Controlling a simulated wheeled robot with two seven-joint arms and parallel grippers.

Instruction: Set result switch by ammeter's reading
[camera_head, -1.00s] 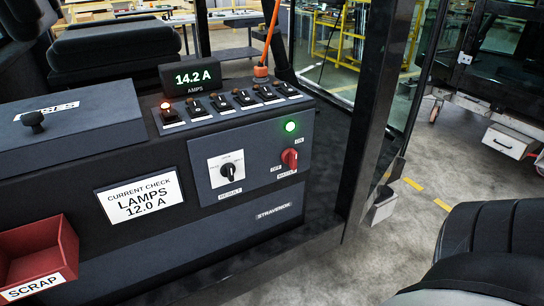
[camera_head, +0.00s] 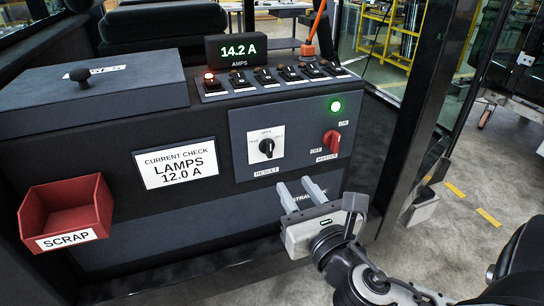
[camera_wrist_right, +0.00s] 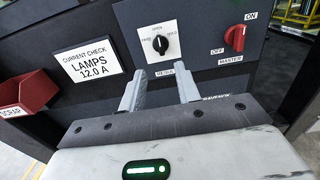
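The ammeter (camera_head: 236,50) on top of the console reads 14.2 A. The result switch (camera_head: 266,147) is a black knob on a white plate, its pointer roughly upright; it also shows in the right wrist view (camera_wrist_right: 160,44). A card (camera_head: 180,164) reads CURRENT CHECK, LAMPS, 12.0 A. The red master switch (camera_head: 332,142) sits right of the result switch, under a lit green lamp (camera_head: 336,106). My right gripper (camera_head: 303,190) is open and empty, below and a little right of the result switch, touching nothing. My left gripper is not in view.
A row of toggle switches (camera_head: 265,77) runs below the ammeter; the leftmost has a lit red light. A red SCRAP bin (camera_head: 66,212) hangs at left. A dark cab pillar (camera_head: 432,110) stands right of the console. An orange-red stick (camera_head: 318,24) rises behind the switches.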

